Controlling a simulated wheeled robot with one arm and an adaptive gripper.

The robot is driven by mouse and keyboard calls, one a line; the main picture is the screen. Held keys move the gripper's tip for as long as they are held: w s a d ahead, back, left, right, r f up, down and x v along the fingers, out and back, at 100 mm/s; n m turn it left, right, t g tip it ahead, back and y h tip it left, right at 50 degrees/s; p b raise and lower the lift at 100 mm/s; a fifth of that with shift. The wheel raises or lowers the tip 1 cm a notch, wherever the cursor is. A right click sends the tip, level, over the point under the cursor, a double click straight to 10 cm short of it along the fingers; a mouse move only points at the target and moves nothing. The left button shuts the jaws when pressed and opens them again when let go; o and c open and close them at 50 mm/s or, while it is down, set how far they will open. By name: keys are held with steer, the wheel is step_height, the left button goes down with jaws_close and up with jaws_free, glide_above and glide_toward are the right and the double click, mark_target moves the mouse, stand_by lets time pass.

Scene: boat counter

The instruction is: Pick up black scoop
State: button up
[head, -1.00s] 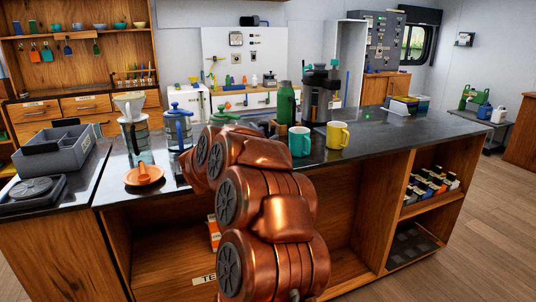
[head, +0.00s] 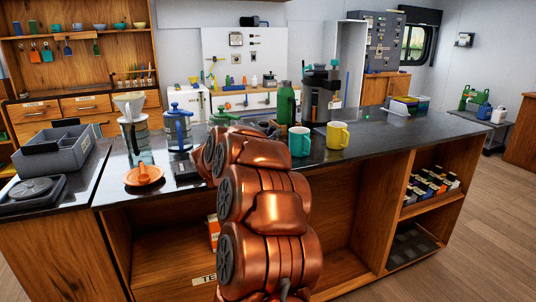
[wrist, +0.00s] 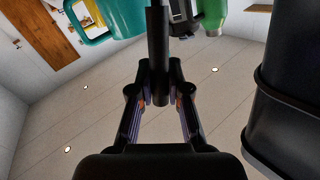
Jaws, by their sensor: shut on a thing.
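In the wrist view, my gripper (wrist: 152,82) is shut on a slim black bar, which appears to be the handle of the black scoop (wrist: 158,40). The handle stands between the two fingertips and runs up out of the picture's top. The scoop's bowl cannot be made out. In the head view my copper-coloured arm hides the gripper and the scoop.
A teal mug (head: 299,141) and yellow mug (head: 337,135) stand right of my arm. A green bottle (head: 286,104) and dark coffee machine (head: 318,100) stand behind. The counter's right end (head: 430,122) is mostly clear.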

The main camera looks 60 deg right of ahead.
jaws_close()
step_height(320, 180, up, 10)
steer(key=shift+r+p, duration=0.1)
steer(key=shift+p, duration=0.85)
jaws_free()
jaws_close()
